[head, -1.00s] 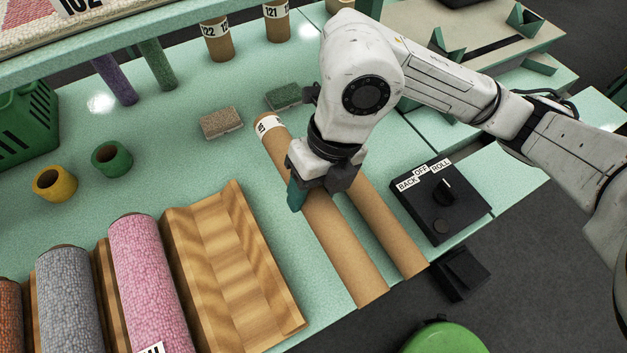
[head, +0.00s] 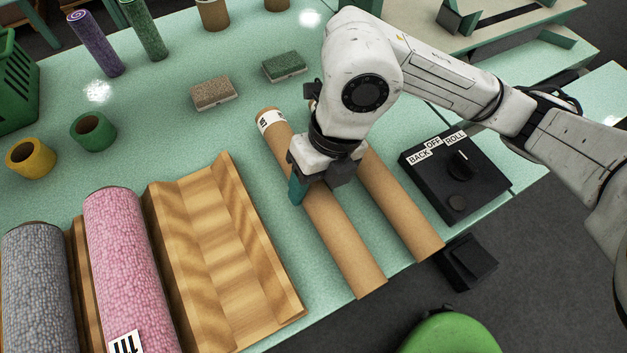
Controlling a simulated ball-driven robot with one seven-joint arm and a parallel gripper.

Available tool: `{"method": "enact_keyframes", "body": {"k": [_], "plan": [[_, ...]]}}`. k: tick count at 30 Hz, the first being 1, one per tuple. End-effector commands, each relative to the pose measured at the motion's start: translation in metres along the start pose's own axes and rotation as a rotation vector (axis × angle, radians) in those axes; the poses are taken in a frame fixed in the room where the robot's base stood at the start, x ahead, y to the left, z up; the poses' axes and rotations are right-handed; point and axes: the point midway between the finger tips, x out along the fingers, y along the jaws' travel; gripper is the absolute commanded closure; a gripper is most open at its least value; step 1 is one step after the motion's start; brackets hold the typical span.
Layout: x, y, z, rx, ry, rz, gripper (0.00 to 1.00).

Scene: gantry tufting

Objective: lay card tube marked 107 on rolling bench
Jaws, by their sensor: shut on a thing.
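My gripper (head: 323,185) is shut on a brown card tube (head: 343,240), partway along its length. The tube has a white label (head: 270,120) near its far end, too slanted and small to read surely. Its near end is toward the bench's front edge; I cannot tell whether it touches the mint-green bench (head: 215,130). A second brown card tube (head: 405,210) lies to its right, roughly parallel, with its far part hidden behind my gripper and arm. A black box marked BACK, OFF, ROLL (head: 475,190) with a knob sits on the bench to the right.
An empty wooden cradle (head: 215,250) stands left of the held tube, beside pink (head: 125,260) and grey (head: 40,280) rolls. Two brush-like blocks (head: 212,92), yellow and green rings, and upright rolls sit further back. A black pedal-like box (head: 465,262) and green round thing (head: 455,335) are below the front edge.

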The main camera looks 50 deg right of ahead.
Motion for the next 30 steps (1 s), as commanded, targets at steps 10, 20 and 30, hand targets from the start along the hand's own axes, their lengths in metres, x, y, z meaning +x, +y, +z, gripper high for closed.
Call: {"method": "enact_keyframes", "body": {"k": [10,20,30], "plan": [[0.0067,-0.0019,-0.0001,0.0,0.0,0.0,0.88],[0.0067,-0.002,-0.0001,0.0,0.0,0.0,0.28],[0.0063,-0.0021,0.0,0.0,0.0,-0.001,0.19]]}}
